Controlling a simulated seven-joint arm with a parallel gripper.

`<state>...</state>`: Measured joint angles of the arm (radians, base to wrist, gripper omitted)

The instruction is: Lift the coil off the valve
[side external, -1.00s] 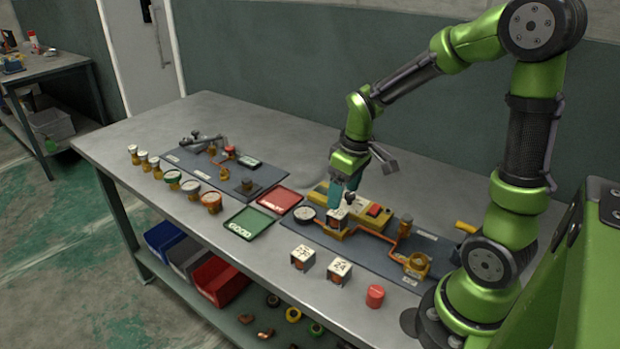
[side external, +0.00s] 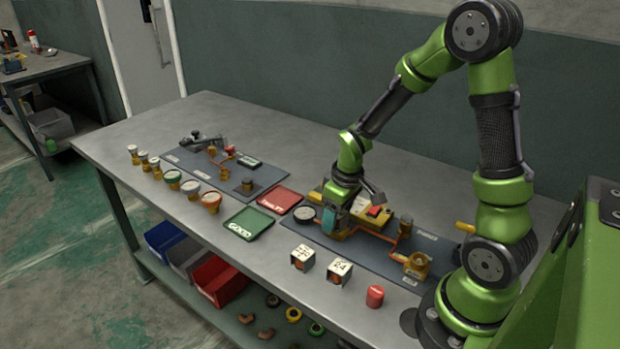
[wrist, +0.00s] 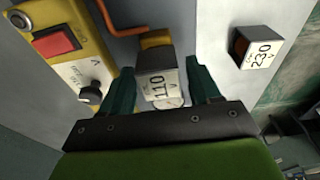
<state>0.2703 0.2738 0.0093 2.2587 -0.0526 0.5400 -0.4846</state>
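The coil (wrist: 160,85) is a small block with a white label reading 110 V. In the wrist view it sits between the two teal fingers of my gripper (wrist: 158,68). A narrow gap shows on each side, so the gripper looks open around it. In the side view my gripper (side external: 335,214) is down at the grey board, and its fingers hide the coil. The valve under the coil is mostly hidden; a yellow-orange part (wrist: 156,40) shows just past the coil.
A yellow control box with a red switch (wrist: 57,41) and black knob stands close to the left finger. A 230 V coil (wrist: 257,50) and a 24 coil (side external: 340,271) stand at the front, near a red cylinder (side external: 375,296). Green (side external: 247,224) and red (side external: 279,200) trays lie left.

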